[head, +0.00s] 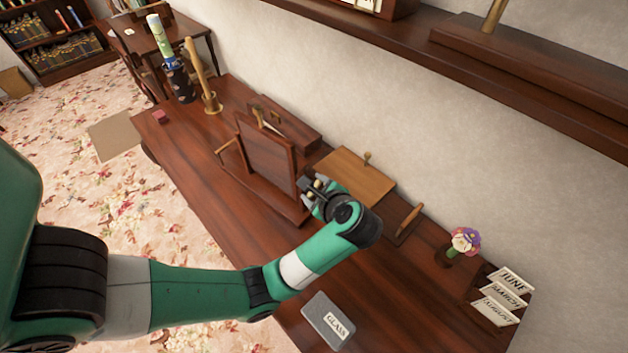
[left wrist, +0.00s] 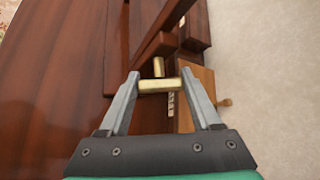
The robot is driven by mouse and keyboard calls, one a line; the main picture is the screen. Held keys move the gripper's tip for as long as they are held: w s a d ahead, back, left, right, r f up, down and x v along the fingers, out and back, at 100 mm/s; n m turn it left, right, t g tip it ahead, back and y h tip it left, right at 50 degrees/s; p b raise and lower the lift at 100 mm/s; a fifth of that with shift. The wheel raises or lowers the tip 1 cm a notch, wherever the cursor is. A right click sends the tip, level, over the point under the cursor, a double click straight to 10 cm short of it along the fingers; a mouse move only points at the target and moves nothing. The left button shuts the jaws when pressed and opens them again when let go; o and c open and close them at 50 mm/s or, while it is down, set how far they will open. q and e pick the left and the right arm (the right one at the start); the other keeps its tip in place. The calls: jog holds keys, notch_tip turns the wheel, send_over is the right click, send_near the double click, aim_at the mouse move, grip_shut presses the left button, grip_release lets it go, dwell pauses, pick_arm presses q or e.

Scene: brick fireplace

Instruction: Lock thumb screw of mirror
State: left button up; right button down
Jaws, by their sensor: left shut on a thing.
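The mirror (head: 266,158) is a dark wooden panel held on a wooden stand (head: 262,194) on the long desk; no glass face shows. My left gripper (head: 313,191) is at the stand's near right side. In the left wrist view, a brass T-shaped thumb screw (left wrist: 160,85) sits between the fingertips of that gripper (left wrist: 161,81), its crossbar spanning from one finger to the other. The screw's shaft points toward the dark wooden upright (left wrist: 158,45). The left gripper is shut on the thumb screw. My right gripper is in neither view.
A wooden board with a knob (head: 357,175) lies behind the gripper, along the wall. A small tray with a stick (head: 408,222), a flower (head: 465,241), month cards (head: 500,297) and a grey "GLASS" box (head: 328,320) lie to the right. The desk's front strip (head: 205,185) is clear.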

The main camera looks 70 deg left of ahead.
pick_arm(q)
jog(key=m+g+h+p, duration=0.1)
jog(key=p, duration=0.2)
jog(key=g+h+p, duration=0.1)
jog(key=p, duration=0.3)
jog(key=shift+r+m+g, duration=0.3)
jog(key=shift+r+m, duration=0.05)
jog(key=shift+m, duration=0.05)
jog(key=shift+f+m+g+h+p, duration=0.4)
jog(key=shift+g+p, duration=0.3)
jog(key=shift+p, duration=0.5)
jog(key=o, duration=1.4)
